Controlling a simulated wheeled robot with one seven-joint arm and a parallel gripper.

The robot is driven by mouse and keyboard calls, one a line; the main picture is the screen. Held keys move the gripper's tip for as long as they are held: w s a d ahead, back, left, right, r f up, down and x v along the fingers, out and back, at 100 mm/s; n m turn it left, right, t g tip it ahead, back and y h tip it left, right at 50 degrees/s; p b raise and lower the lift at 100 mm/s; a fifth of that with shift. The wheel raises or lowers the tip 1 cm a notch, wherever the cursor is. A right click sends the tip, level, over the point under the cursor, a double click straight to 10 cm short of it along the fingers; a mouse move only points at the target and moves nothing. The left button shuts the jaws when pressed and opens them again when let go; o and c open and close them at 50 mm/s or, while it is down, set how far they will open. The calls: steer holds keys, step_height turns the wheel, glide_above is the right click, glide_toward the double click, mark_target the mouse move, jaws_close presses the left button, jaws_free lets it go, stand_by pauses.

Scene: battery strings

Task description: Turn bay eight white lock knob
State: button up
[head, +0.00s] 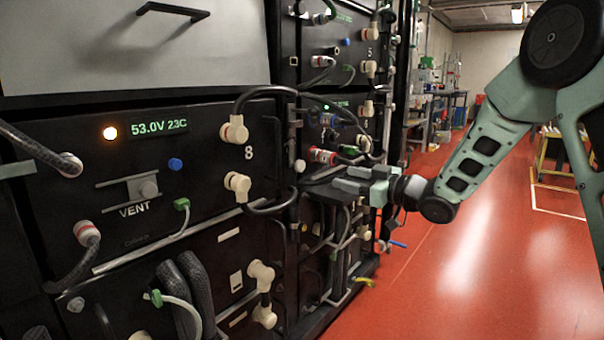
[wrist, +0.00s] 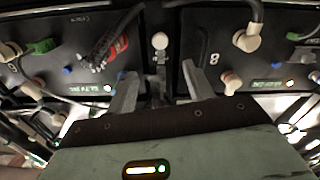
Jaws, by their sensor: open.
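The bay marked 8 (head: 248,152) is a black module with a lit 53.0V 23C display. A small round white knob (head: 300,166) sits on the dark post at its right edge. In the wrist view the white knob (wrist: 160,41) is on a latch between two modules, just left of the number 8 (wrist: 213,59). My gripper (head: 322,186) points left at the post, a little to the right of and below the knob. In the wrist view its two fingers (wrist: 161,92) are apart and nothing is between them. The knob is beyond the fingertips, not visibly touched.
Cream cable plugs (head: 236,131) and looped black cables are close to the post. A neighbouring module with red-banded connectors (head: 322,156) is just behind my gripper. Another rack bay marked 5 (head: 370,53) is farther back. The red floor (head: 460,270) at right is open.

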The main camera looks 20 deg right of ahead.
mark_target(302, 167)
steer(key=b+x, duration=0.4)
steer(key=x, duration=1.2)
steer(key=c, duration=1)
